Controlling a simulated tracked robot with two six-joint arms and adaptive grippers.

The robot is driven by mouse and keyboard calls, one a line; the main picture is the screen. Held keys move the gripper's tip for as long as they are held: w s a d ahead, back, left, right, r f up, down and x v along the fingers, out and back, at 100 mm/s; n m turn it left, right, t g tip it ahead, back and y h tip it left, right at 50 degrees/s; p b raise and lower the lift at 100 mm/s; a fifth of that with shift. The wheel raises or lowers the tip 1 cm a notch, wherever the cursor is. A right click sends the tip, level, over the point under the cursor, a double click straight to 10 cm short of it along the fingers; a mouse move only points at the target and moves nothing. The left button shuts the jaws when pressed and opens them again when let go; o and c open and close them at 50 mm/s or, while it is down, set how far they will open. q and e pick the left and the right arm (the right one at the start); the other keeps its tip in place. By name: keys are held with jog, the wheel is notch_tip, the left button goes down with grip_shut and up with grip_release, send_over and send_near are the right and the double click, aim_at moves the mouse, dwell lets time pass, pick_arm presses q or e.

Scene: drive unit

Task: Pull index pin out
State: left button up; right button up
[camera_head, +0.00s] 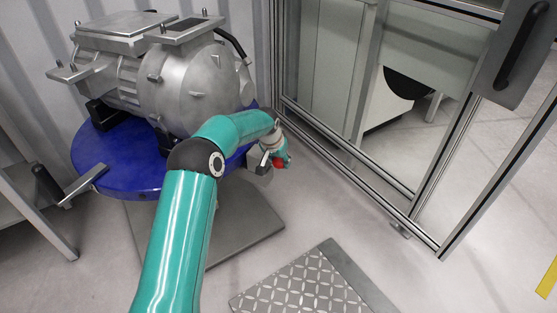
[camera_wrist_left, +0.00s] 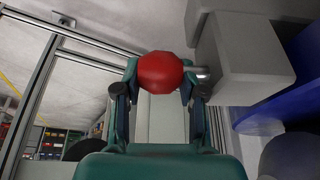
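The index pin shows as a red knob (camera_wrist_left: 160,73) on a short metal shaft, which runs into a grey block (camera_wrist_left: 240,60) in the left wrist view. In the head view the red knob (camera_head: 279,162) is small and partly covered by my gripper, beside the grey block (camera_head: 259,164) at the turntable's edge. My left gripper (camera_wrist_left: 160,82) has one teal fingertip on each side of the knob, seemingly touching it. The left gripper (camera_head: 276,156) also shows in the head view, at the end of the teal arm. The shaft's far end is hidden in the block. My right gripper is not in view.
A blue round turntable (camera_head: 95,165) carries a large grey drive unit (camera_head: 185,85). A metal-framed glass enclosure (camera_head: 350,160) stands close to the right. A tread-plate step (camera_head: 305,285) lies on the floor in front. A grey table (camera_head: 30,215) is at the left.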

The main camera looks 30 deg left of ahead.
pick_arm(q)
grip_shut()
jog(key=shift+d, duration=0.1)
jog(key=shift+w+d, duration=0.15)
jog(key=shift+d, duration=0.7)
jog(key=shift+w+d, duration=0.1)
jog(key=shift+d, duration=0.7)
jog(key=o, duration=0.7)
grip_release()
jog(key=shift+d, duration=0.1)
jog(key=shift+r, duration=0.15)
